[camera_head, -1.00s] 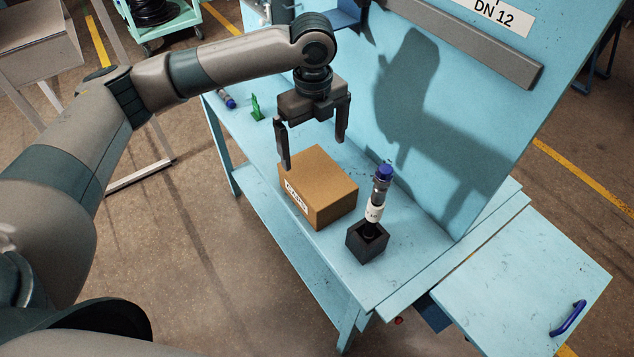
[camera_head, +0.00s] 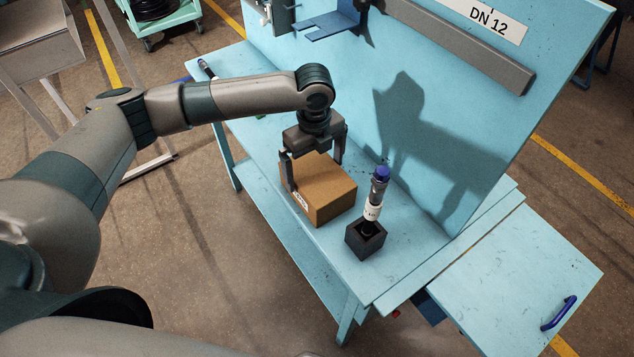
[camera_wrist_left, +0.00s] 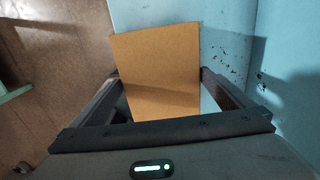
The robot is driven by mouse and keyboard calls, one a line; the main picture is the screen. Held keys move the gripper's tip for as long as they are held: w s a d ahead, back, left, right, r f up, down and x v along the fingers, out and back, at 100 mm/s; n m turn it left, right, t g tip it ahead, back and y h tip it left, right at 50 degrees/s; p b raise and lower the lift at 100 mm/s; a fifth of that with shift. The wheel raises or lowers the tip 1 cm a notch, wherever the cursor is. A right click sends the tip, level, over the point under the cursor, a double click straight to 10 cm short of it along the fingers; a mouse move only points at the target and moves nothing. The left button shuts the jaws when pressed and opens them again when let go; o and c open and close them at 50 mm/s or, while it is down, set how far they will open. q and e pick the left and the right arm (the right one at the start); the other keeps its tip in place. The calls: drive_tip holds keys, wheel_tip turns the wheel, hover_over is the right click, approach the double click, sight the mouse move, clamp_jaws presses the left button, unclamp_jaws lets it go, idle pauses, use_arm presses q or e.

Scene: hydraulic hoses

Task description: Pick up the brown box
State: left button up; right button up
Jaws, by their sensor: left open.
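The brown box (camera_head: 325,193) sits on the light blue workbench, with a white label on its front left side. My left gripper (camera_head: 315,174) is open and reaches down over the box, one finger at its left side and the other at its far side. In the left wrist view the box (camera_wrist_left: 160,65) lies between the two open fingers (camera_wrist_left: 165,95). Whether the fingers touch the box, I cannot tell. My right gripper is not in view.
A black square holder (camera_head: 366,240) with an upright blue-capped hose piece (camera_head: 378,190) stands close to the right of the box. The bench's blue back panel (camera_head: 450,110) rises behind. A blue-handled surface (camera_head: 525,270) lies at the right. The bench (camera_head: 262,165) is clear left of the box.

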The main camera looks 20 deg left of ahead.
use_arm(q)
drive_tip(key=shift+s+d+f+p, duration=0.2)
drive_tip(key=shift+f+p, duration=0.4)
wheel_tip(320, 180, down, 3)
drive_tip(key=shift+d+p, duration=0.15)
drive_tip(key=shift+p, duration=0.55)
drive_tip(key=shift+f, duration=0.4)
drive_tip(key=shift+c, duration=0.3)
drive_tip(key=c, duration=1.5)
drive_tip(key=shift+w+r, duration=0.1)
drive_tip(key=shift+c, duration=1)
